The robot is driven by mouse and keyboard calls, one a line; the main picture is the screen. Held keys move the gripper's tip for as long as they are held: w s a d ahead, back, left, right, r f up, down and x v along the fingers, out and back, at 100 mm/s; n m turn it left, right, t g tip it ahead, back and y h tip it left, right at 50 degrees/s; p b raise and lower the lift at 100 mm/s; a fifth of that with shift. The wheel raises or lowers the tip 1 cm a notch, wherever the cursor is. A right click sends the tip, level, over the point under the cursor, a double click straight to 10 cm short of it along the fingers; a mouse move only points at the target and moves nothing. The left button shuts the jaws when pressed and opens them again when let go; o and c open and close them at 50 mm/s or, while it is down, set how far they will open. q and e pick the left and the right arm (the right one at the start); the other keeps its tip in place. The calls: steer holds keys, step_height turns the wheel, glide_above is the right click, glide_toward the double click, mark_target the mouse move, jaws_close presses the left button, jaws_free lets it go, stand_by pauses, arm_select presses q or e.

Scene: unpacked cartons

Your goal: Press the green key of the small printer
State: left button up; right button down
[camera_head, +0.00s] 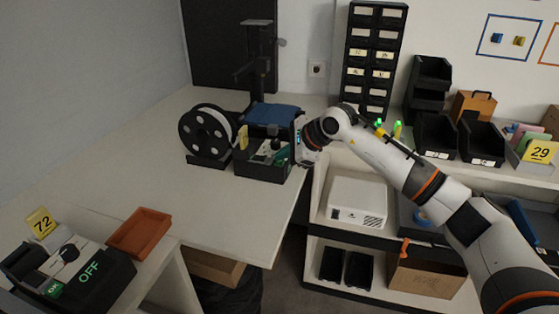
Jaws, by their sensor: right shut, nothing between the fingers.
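The right gripper is shut and empty. I cannot tell whether the gripper touches the printer. My left gripper is not in view.
Shelves with a white projector (357,202) stand right. The table's middle is clear.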

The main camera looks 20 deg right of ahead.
mark_target(283, 166)
steer(key=shift+f, duration=0.1)
stand_by(0.3)
steer(key=shift+r+p, duration=0.45)
steer(key=shift+r, duration=0.5)
step_height(283, 166, up, 5)
steer(key=p, duration=0.2)
steer(key=shift+p, duration=0.35)
